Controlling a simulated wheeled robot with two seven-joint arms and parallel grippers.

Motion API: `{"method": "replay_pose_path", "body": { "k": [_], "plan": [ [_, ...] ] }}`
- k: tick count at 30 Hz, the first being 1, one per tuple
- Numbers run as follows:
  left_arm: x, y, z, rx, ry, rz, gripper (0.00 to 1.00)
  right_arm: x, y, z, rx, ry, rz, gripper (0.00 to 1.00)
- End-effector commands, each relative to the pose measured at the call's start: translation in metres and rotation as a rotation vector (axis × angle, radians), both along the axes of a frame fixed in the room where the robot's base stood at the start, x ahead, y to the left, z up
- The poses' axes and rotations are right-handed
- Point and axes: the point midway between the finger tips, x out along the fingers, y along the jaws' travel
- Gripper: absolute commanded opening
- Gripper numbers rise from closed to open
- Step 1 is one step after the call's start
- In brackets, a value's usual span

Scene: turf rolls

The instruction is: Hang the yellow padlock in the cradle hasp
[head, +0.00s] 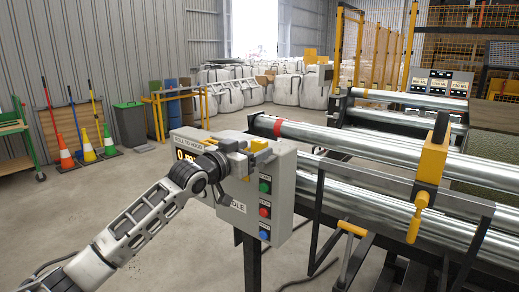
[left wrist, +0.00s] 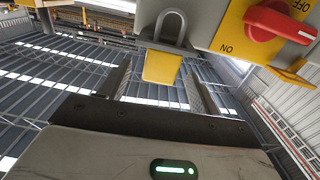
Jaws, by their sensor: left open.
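The yellow padlock (left wrist: 162,66) with its grey U-shaped shackle (left wrist: 172,28) shows in the left wrist view, between the two spread fingers of my left gripper (left wrist: 158,82). Its shackle end is up against a grey box; I cannot tell whether the shackle passes through a hasp. Beside it is a yellow panel (left wrist: 232,35) with a red rotary switch (left wrist: 280,20) marked ON and OFF. In the head view my left gripper (head: 248,150) is open at the top of the grey control box (head: 283,180), hiding the hasp area. My right gripper is not in view.
The control box has green, red and blue buttons (head: 265,212) and stands on a dark post. Long steel rollers (head: 380,145) run right from it, with a yellow clamp-like part (head: 431,165). The floor at left is open, with cones (head: 87,150) by the wall.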

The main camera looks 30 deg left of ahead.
Motion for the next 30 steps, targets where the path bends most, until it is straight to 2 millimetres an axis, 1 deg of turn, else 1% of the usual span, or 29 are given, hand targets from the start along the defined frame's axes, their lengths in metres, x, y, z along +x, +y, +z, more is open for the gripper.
{"method": "replay_pose_path", "body": {
  "k": [2, 8, 12, 15, 21, 23, 24, 26, 27, 30],
  "plan": [
    [0.005, 0.0, 0.001, -0.001, -0.001, 0.0, 0.64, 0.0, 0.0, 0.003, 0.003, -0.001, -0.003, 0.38],
    [0.033, -0.002, -0.002, -0.002, -0.002, 0.001, 0.64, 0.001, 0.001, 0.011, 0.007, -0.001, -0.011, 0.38],
    [0.049, -0.004, -0.004, 0.0, -0.002, 0.0, 0.64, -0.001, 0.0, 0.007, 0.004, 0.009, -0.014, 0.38],
    [0.052, -0.004, -0.005, 0.001, -0.001, 0.0, 0.64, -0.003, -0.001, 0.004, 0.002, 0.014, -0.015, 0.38],
    [0.052, -0.004, -0.006, 0.001, -0.001, 0.0, 0.64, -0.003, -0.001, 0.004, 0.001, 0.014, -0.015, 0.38],
    [0.052, -0.004, -0.006, 0.001, -0.001, 0.0, 0.47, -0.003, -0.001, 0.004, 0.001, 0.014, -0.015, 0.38],
    [0.052, -0.004, -0.006, 0.001, -0.001, 0.0, 0.36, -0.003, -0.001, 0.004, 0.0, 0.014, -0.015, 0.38],
    [0.052, -0.004, -0.006, 0.001, 0.0, 0.0, 0.19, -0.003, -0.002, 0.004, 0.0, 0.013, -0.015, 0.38],
    [0.052, -0.004, -0.006, 0.001, 0.0, 0.0, 0.13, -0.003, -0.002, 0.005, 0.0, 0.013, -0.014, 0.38],
    [0.052, -0.004, -0.005, 0.001, -0.002, 0.0, 0.13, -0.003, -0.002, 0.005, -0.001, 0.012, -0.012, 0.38]
  ]
}}
